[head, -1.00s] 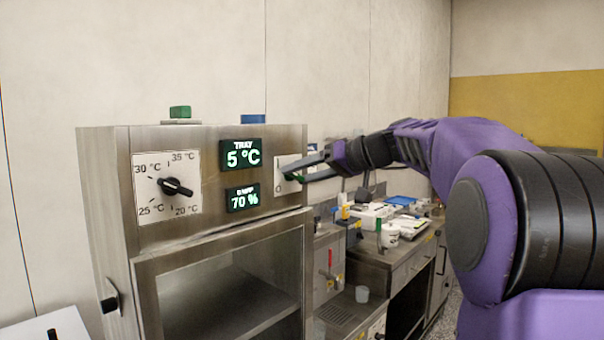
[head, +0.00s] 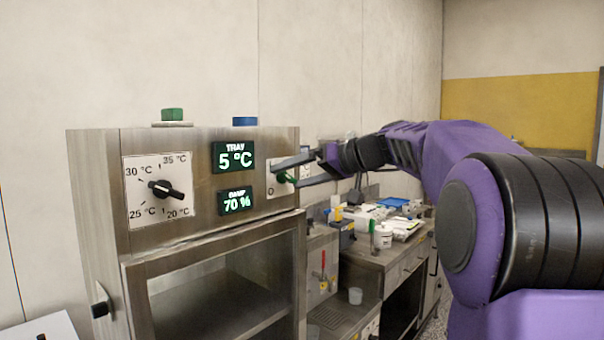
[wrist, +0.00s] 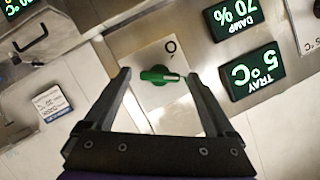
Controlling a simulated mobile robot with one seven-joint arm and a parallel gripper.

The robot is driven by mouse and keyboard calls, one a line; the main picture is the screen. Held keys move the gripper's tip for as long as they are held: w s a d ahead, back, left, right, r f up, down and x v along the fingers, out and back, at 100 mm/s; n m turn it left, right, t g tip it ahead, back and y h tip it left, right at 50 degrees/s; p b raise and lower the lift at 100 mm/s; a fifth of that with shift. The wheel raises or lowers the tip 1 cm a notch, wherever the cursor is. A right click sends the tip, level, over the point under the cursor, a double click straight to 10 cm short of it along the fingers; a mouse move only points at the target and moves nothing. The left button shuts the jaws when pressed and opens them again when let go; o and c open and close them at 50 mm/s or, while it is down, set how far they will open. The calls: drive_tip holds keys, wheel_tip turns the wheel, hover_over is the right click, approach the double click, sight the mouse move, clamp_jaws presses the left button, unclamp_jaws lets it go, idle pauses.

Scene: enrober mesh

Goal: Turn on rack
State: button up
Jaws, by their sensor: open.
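The rack (head: 95,200) is a steel cabinet at the left with a glass door below its control panel. A green switch knob (wrist: 160,76) sits on a white plate (wrist: 150,98) marked O. In the head view the knob (head: 286,178) shows partly behind the fingers. My gripper (wrist: 166,80) is open, with one finger on each side of the knob; I cannot tell whether either touches it. In the head view my gripper (head: 290,172) reaches to the panel's right end. The tray display (head: 234,157) reads 5 °C and the damp display (head: 237,202) reads 70 %.
A black temperature dial (head: 165,189) is on the panel's left. A green button (head: 172,114) and a blue one (head: 245,121) are on top.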

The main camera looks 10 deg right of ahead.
drive_tip(key=v, duration=1.7)
drive_tip(key=shift+r, duration=0.2)
drive_tip(key=shift+s+d, duration=0.1)
drive_tip(key=shift+d, duration=0.05)
